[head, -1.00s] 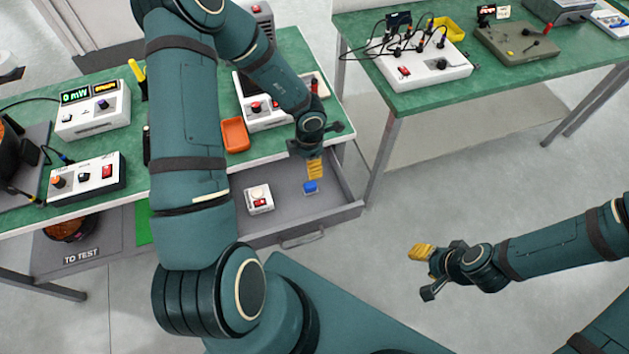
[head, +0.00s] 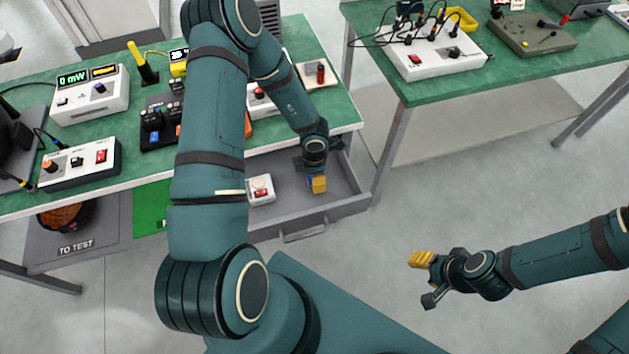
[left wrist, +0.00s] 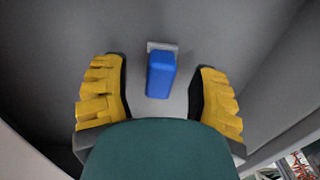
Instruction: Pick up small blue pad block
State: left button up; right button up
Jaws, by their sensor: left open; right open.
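The small blue pad block (left wrist: 160,75) lies in the grey drawer, on a small grey base, in the left wrist view. It sits between the two yellow fingers of my open left gripper (left wrist: 159,95), with a gap on each side. In the head view my left gripper (head: 317,183) reaches down into the open drawer (head: 340,196) and hides nearly all of the block. My right gripper (head: 425,280) is open and empty, out over the floor at the lower right.
A white box with a red switch (head: 261,190) stands in the drawer left of my left gripper. The drawer's walls are close by. The green bench (head: 120,188) above carries meters and boxes. A second bench (head: 440,88) stands at the right.

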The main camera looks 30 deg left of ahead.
pick_arm(q)
grip_shut()
notch_tip(320, 180, up, 9)
jog(key=p, duration=0.4)
jog(key=shift+f, duration=0.15)
jog(key=shift+r+p, duration=0.3)
jog(key=shift+r, duration=0.4)
jog(key=c, duration=0.8)
grip_release()
grip_shut()
